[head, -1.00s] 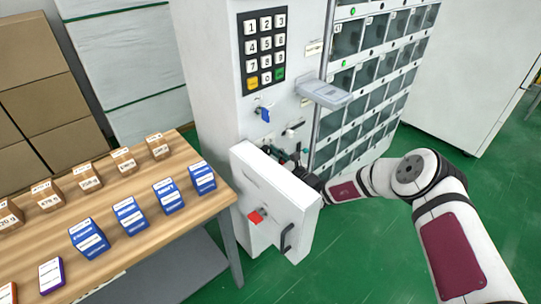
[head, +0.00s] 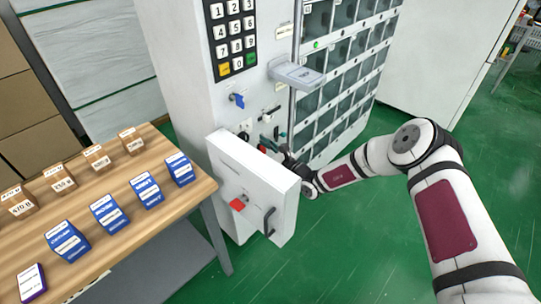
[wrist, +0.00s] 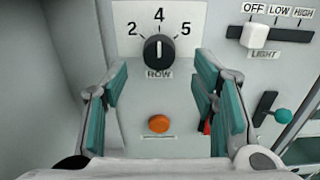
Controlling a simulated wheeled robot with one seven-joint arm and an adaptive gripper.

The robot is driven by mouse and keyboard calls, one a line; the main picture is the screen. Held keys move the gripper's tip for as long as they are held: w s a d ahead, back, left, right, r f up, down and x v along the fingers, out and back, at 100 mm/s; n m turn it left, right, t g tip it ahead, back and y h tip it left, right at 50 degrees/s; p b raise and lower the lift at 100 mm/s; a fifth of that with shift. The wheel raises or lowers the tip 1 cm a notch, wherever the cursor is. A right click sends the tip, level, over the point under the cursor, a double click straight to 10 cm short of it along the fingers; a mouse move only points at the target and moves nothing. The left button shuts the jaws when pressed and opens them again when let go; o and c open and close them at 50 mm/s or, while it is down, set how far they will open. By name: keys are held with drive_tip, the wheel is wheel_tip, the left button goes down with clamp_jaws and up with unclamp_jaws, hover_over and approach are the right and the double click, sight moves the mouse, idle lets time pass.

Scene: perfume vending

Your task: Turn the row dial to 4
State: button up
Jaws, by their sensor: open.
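The row dial (wrist: 159,50) is a round black knob on a pale panel in the wrist view, with the numbers 2, 4 and 5 around its top and the label ROW below. Its white pointer mark appears to point up, towards the 4. My gripper (wrist: 162,75) is open and empty, its teal-padded fingers spread to the left and right of the dial's lower part, apart from the knob. In the head view my gripper (head: 283,153) is partly hidden behind the open door, and the dial cannot be made out clearly.
An orange button (wrist: 159,124) sits below the dial. A white light slider (wrist: 255,35) and a teal-knobbed lever (wrist: 282,116) are to the right. The open white door (head: 250,185) stands close to my gripper. A wooden table (head: 140,220) holds several boxes.

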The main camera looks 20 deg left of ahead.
drive_tip(key=v, duration=0.7)
drive_tip(key=shift+d, duration=0.2)
drive_tip(key=shift+s, duration=0.1)
